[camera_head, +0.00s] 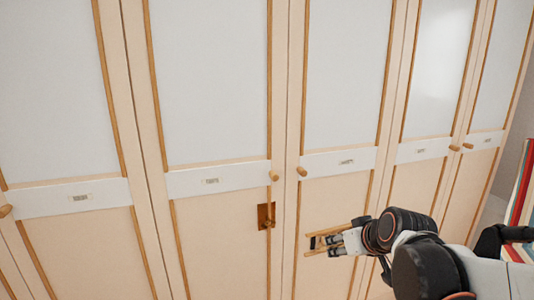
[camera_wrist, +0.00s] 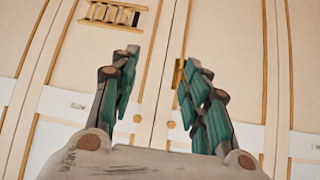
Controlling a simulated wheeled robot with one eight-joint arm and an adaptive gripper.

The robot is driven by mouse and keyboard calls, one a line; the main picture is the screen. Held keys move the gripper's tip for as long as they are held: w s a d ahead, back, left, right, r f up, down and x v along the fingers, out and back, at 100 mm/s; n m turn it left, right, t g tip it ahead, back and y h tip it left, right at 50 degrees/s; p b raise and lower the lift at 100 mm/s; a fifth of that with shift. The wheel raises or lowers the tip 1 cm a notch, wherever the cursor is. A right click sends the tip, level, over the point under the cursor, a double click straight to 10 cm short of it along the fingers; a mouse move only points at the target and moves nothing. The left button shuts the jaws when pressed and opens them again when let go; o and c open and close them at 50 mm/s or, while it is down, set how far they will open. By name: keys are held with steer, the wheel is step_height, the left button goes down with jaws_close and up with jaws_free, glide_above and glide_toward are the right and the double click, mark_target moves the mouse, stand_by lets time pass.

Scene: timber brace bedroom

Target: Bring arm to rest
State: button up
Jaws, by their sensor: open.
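My arm reaches in from the lower right of the head view, with my gripper (camera_head: 337,243) in front of the wardrobe's lower door panels. In the wrist view, the two teal-padded fingers of my gripper (camera_wrist: 160,62) stand apart with nothing between them but the doors behind. The gripper is open and empty. The wardrobe doors (camera_head: 218,85) are pale panels with wooden trim and look closed. Two round knobs, a left one (camera_head: 274,176) and a right one (camera_head: 302,171), flank the middle seam. Contact between gripper and doors cannot be told.
A brown plate (camera_head: 266,216) sits on the door below the left knob. A slatted wooden frame (camera_wrist: 115,15) shows at the wrist view's top left. Colourful upright objects, perhaps books (camera_head: 523,195), stand at the right edge, close to my arm.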

steer(key=s+d+m+g+h, duration=0.1)
steer(key=s+m+g+h, duration=0.1)
steer(key=s, duration=1.8)
steer(key=shift+f+m, duration=0.25)
steer(key=shift+m, duration=0.05)
steer(key=shift+s, duration=0.1)
stand_by(0.5)
